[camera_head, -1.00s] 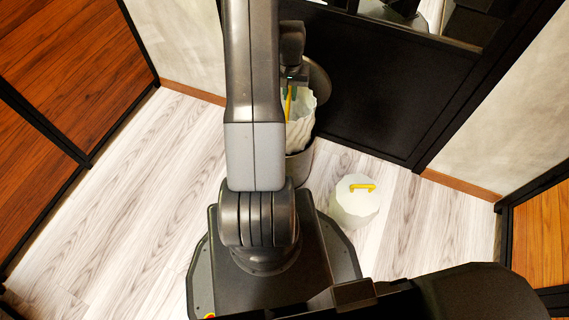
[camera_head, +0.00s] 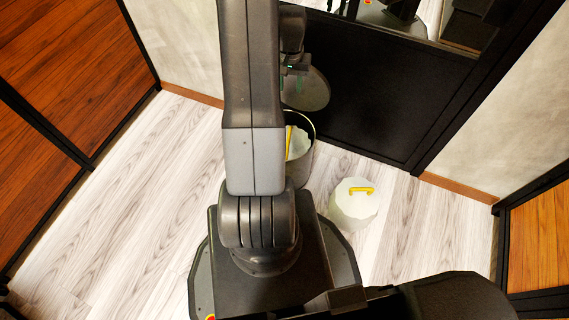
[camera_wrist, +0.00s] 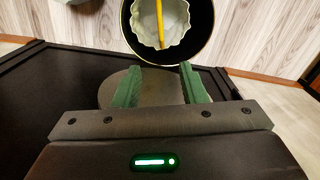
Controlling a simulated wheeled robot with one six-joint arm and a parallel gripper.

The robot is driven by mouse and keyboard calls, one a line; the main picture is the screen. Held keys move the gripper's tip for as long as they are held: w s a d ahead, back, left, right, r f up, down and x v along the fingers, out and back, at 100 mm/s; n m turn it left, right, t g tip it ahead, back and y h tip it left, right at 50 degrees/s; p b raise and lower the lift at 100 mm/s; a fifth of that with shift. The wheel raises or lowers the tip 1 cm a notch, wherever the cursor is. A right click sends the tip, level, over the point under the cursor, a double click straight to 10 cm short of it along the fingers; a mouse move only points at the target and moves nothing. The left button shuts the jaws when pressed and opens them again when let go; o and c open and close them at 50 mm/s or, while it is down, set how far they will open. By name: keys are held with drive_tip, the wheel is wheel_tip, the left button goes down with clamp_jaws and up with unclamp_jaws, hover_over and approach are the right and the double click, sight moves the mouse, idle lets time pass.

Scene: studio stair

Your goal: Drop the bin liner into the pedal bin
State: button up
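The pedal bin (camera_head: 299,174) stands on the floor behind my arm, partly hidden by it, with its round grey lid (camera_head: 310,90) raised. The white bin liner (camera_head: 301,142) with a yellow strip sits down inside the bin, within the rim. In the wrist view the liner (camera_wrist: 176,22) lies inside the dark round bin (camera_wrist: 207,43). My gripper (camera_wrist: 161,84) is open and empty, its green fingers apart, clear of the liner. In the head view my gripper (camera_head: 295,69) is above the bin near the lid, mostly hidden by my arm.
A second white liner-like roll with a yellow handle (camera_head: 352,207) stands on the floor right of the bin. A black panel (camera_head: 375,95) is close behind the bin. Wood-panelled walls (camera_head: 60,60) flank it. The pale plank floor (camera_head: 130,180) at left is clear.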

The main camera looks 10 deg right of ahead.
wheel_tip(320, 180, up, 8)
drive_tip(key=p, duration=0.1)
drive_tip(key=shift+f+p, duration=0.2)
drive_tip(key=shift+p, duration=0.1)
wheel_tip(320, 180, down, 14)
drive_tip(key=b, duration=0.4)
drive_tip(key=shift+r+p, duration=1.6)
drive_tip(key=shift+r, duration=0.75)
